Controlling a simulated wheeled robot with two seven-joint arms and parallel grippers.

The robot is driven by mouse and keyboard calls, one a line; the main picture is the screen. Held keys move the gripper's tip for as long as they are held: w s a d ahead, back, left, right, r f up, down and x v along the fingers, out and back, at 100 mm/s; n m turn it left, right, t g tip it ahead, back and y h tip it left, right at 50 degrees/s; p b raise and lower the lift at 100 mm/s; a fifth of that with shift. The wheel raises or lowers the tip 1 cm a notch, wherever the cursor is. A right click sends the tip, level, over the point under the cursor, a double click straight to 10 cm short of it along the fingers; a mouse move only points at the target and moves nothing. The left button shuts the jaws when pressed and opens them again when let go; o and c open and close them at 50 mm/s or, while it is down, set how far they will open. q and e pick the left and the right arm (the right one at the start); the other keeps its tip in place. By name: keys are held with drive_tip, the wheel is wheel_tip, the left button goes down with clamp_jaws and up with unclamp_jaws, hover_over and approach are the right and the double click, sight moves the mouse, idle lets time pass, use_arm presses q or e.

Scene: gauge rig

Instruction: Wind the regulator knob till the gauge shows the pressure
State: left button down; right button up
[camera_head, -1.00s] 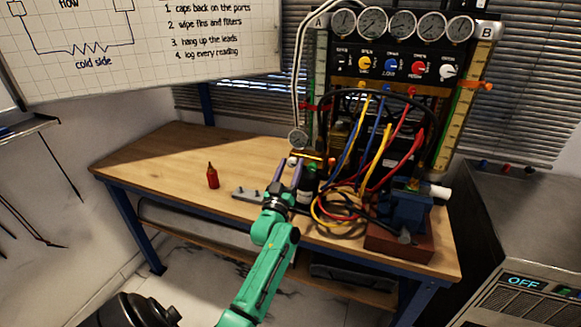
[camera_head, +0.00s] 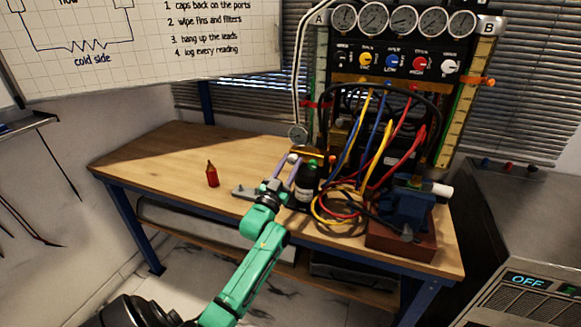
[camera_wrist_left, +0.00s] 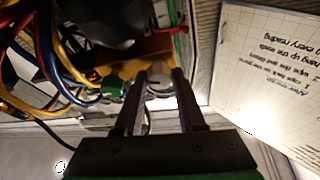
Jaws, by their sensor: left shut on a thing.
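My left gripper (camera_head: 287,170) has its two fingers around a small pale round knob (camera_head: 293,158) at the front of a brass-coloured regulator body (camera_head: 312,153), near the back of the bench. In the left wrist view the fingertips (camera_wrist_left: 160,74) are shut on the grey round knob (camera_wrist_left: 160,84), with the yellow body (camera_wrist_left: 154,47) behind it. A small round gauge (camera_head: 298,134) sits just above the knob; its needle is too small to read. My right gripper is not in view.
Coloured hoses (camera_head: 347,203) and a blue vice (camera_head: 407,209) crowd the right. Several gauges (camera_head: 404,19) top the panel.

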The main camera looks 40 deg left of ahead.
use_arm(q)
drive_tip(key=m+h, duration=0.2)
drive_tip(key=m, duration=0.2)
drive_tip(key=m+h, duration=0.1)
drive_tip(key=m, duration=0.3)
drive_tip(key=shift+a+h+b, duration=0.15)
drive_tip(key=shift+h+b, duration=0.15)
drive_tip(key=shift+h, duration=0.1)
drive_tip(key=m+g+h, duration=0.1)
drive_tip(key=m, duration=0.2)
drive_tip(key=m+g+h+p, duration=0.1)
drive_tip(key=m, duration=0.3)
drive_tip(key=shift+h, duration=0.3)
drive_tip(key=c, duration=0.5)
unclamp_jaws()
drive_tip(key=shift+r, duration=0.1)
drive_tip(key=shift+s, duration=0.15)
